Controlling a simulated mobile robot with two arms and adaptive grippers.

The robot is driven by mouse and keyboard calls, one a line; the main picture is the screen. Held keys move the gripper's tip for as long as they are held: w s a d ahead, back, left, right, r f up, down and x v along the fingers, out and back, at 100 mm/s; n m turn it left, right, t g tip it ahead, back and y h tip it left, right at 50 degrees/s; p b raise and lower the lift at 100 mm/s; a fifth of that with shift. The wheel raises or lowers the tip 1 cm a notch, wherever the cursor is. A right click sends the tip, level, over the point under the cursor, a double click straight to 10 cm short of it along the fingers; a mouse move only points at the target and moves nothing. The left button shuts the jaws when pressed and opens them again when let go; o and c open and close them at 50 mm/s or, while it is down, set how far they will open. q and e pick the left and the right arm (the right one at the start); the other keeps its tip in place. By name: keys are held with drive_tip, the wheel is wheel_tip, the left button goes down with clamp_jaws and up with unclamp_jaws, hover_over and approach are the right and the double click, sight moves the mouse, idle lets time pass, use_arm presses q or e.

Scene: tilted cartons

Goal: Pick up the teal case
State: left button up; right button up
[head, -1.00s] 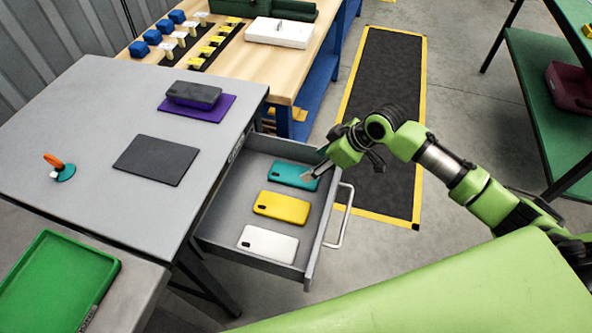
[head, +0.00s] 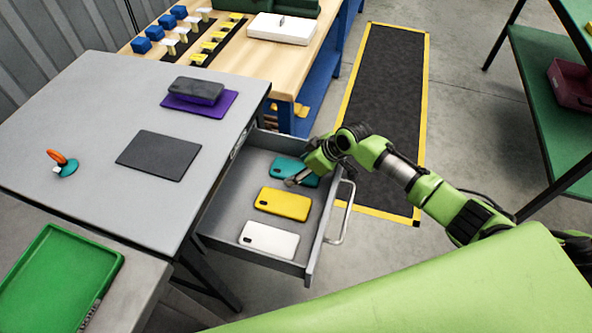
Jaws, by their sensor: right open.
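The teal case (head: 284,168) lies flat at the far end of the open drawer (head: 228,205), behind a yellow case (head: 283,204) and a white case (head: 269,239). My right gripper (head: 293,181) is open. Its fingers show over the near edge of the teal case, and the gripper body hides the case's right part. I cannot tell whether the fingers touch it. My left gripper is not in view.
The drawer's front wall and handle (head: 343,212) are close to my right arm. The grey table (head: 80,120) holds a dark mat (head: 158,155), a purple mat (head: 222,106) with a dark grey object (head: 196,91), and an orange-and-teal item (head: 66,166). A green tray (head: 62,262) sits at lower left.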

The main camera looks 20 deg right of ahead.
drive_tip(key=c, duration=0.7)
drive_tip(key=shift+o, duration=0.2)
